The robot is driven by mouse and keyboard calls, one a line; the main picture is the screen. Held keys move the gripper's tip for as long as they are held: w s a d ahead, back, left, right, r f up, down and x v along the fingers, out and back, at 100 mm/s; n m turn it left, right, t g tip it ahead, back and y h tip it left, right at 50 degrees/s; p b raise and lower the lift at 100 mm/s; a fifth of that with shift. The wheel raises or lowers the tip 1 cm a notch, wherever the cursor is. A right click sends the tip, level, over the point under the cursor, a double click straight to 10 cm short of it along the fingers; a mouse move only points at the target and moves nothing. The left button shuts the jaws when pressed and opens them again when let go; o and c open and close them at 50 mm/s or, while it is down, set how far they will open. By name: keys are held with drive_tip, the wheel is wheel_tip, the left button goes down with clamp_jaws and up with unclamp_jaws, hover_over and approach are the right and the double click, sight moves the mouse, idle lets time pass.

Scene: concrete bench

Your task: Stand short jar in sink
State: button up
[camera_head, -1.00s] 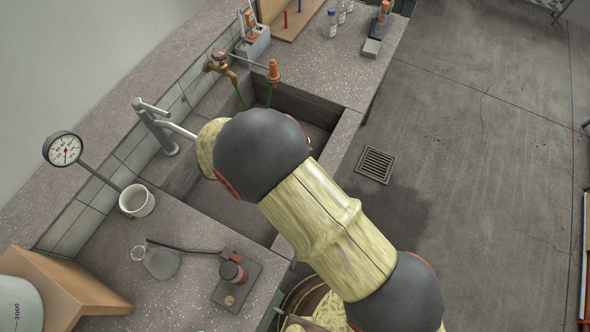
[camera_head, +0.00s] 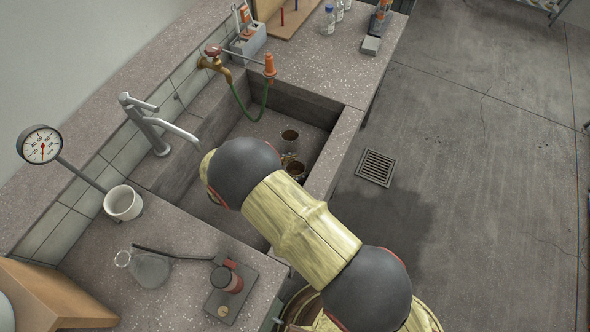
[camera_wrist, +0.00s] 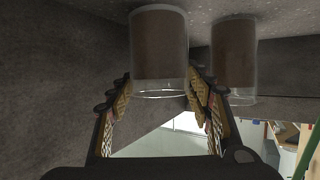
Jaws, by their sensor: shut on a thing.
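The short jar (camera_wrist: 158,45), clear glass with brown contents, is between the two fingers of my gripper (camera_wrist: 160,80), which is shut on it. In the wrist view it appears inverted, with its clear rim towards the palm. In the head view the held jar (camera_head: 295,169) shows low inside the sink (camera_head: 264,127), partly hidden by my arm. Whether its base touches the sink floor I cannot tell. A second, similar brown-filled jar (camera_head: 289,135) stands on the sink floor just beyond; it also shows beside the held one in the wrist view (camera_wrist: 233,55).
A grey faucet (camera_head: 158,125) and a brass tap (camera_head: 214,62) with a green hose (camera_head: 243,105) reach over the sink. The left sink floor looks clear.

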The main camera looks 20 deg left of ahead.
drive_tip(key=shift+f, duration=0.3)
drive_tip(key=shift+f, duration=0.2)
drive_tip(key=o, duration=1.3)
drive_tip(key=shift+c, duration=0.2)
drive_tip(key=shift+r, duration=0.1)
drive_tip(key=shift+s+a+r, duration=0.1)
drive_tip(key=shift+a+r, duration=0.05)
drive_tip(key=p+v, duration=0.2)
drive_tip(key=v, duration=0.5)
